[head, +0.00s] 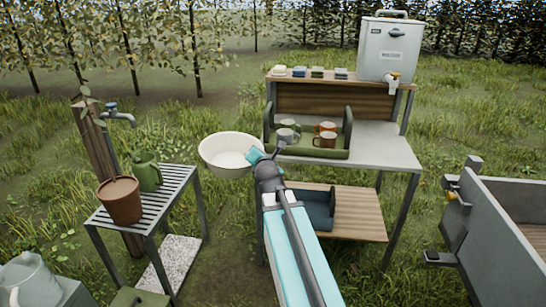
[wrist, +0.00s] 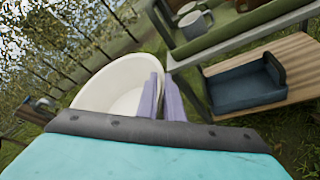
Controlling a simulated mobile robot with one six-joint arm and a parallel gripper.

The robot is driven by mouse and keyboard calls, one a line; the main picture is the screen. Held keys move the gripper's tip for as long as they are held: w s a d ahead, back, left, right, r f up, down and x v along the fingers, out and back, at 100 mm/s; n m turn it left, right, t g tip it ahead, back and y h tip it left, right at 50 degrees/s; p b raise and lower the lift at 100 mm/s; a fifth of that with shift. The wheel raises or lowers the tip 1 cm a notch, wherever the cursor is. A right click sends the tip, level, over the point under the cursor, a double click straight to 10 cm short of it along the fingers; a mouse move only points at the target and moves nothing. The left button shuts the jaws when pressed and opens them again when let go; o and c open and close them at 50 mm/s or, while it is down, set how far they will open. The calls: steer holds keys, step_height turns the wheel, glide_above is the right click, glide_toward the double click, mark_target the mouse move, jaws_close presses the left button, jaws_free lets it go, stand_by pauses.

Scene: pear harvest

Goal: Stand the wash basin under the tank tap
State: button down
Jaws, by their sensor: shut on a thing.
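The wash basin (head: 231,149) is a round cream-white bowl, held in the air left of the wooden-backed table. My gripper (head: 255,155) is shut on the basin's right-hand rim. In the wrist view the basin (wrist: 105,85) is at the left of the pale fingers (wrist: 162,100), its inside facing up and empty. The tank (head: 388,50) is a grey box with a top handle, on the upper shelf at the right. Its tap (head: 394,77) sticks out at the front lower edge, over the table's right part. The basin is well left of the tap.
A green tray (head: 308,152) with several mugs stands on the table (head: 380,148), whose right part is clear. A dark blue bin (head: 316,208) is on the lower shelf. A slatted stand (head: 172,187) with a pot and green jug is left. A grey trailer (head: 500,215) is right.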

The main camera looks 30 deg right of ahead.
steer(key=a+r+n+y+p, duration=0.4)
steer(key=a+r+y+p, duration=0.1)
steer(key=a+r+p, duration=1.3)
steer(key=a+r, duration=0.4)
steer(key=r, duration=0.3)
steer(key=shift+w+a+t, duration=0.15)
steer(key=shift+t, duration=0.25)
steer(key=shift+f, duration=0.1)
